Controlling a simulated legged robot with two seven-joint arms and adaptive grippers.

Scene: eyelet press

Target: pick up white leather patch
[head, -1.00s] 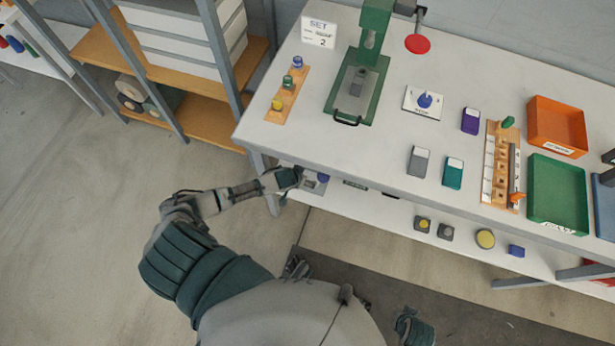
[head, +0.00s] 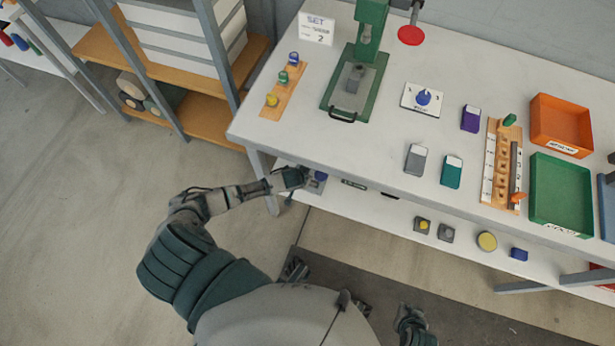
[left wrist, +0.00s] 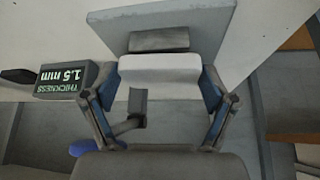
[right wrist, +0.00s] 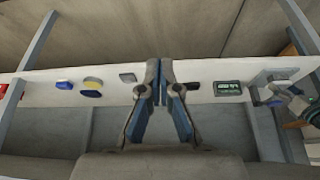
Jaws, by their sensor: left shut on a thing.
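A white piece that looks like the leather patch (left wrist: 160,75) sits between the fingers of my left gripper (left wrist: 160,88) in the left wrist view. The fingers are shut on its two sides. A dark block stands just behind it on a grey plate (left wrist: 205,35). In the head view my left gripper (head: 292,178) is at the front left edge of the lower shelf, and the patch cannot be made out there. My right gripper (right wrist: 165,75) is shut and empty in the right wrist view, with its fingertips together. It shows at the bottom of the head view (head: 411,326).
A thickness gauge reading 1.5 mm (left wrist: 62,80) is beside my left gripper. The lower shelf (head: 385,210) also holds several small items. Above it, the tabletop (head: 300,140) carries a green press (head: 370,35), an orange tray (head: 560,122) and a green tray (head: 562,195).

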